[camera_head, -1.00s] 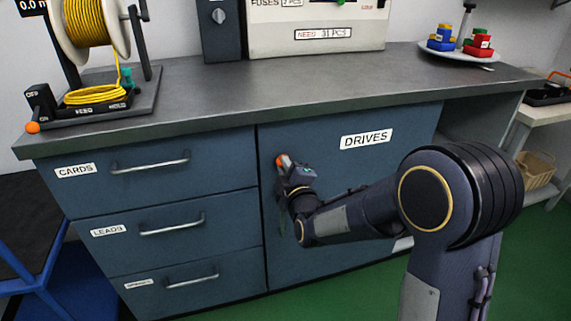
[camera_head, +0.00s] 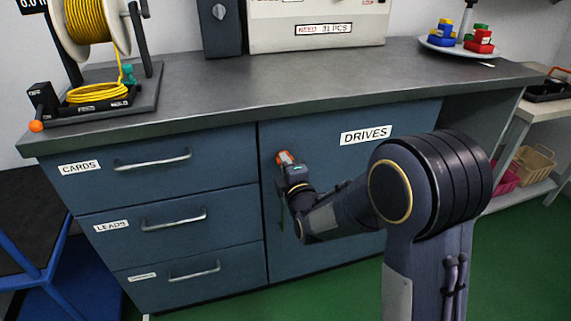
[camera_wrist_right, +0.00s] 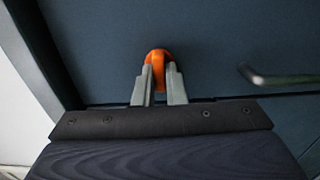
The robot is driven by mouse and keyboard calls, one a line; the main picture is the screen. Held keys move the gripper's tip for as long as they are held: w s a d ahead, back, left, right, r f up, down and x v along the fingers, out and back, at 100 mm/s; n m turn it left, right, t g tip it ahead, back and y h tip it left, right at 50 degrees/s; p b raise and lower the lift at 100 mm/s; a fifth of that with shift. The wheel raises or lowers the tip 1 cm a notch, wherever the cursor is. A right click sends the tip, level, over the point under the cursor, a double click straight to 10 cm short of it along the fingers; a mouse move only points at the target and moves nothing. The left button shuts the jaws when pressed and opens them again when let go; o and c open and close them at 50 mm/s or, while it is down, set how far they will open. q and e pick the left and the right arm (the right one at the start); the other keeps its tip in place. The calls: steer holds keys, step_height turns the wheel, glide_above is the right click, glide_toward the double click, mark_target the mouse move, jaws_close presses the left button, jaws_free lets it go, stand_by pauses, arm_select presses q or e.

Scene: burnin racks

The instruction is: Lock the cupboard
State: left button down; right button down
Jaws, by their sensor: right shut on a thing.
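The cupboard (camera_head: 330,240) has a closed blue door labelled DRIVES, under the grey worktop. A small rounded orange piece (camera_head: 284,157), possibly a key's head, is at the door's upper left; it also shows in the wrist view (camera_wrist_right: 158,58). My right gripper (camera_head: 288,165) is shut on it, close in front of the door. In the wrist view, both fingers of my right gripper (camera_wrist_right: 158,80) flank the orange piece. Any keyhole is hidden behind it and the gripper. My left gripper is not in view.
Left of the door are three closed drawers with bar handles (camera_head: 152,162). A yellow cable reel (camera_head: 90,30) on its stand, a white box (camera_head: 320,25) and a plate of coloured blocks (camera_head: 455,48) stand on the worktop. A blue frame (camera_head: 50,270) stands at the lower left.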

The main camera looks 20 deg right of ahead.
steer(key=c, duration=1.5)
jaws_free()
steer(key=s+p, duration=0.1)
steer(key=s, duration=0.6)
steer(key=shift+s+d, duration=0.15)
steer(key=shift+s, duration=0.25)
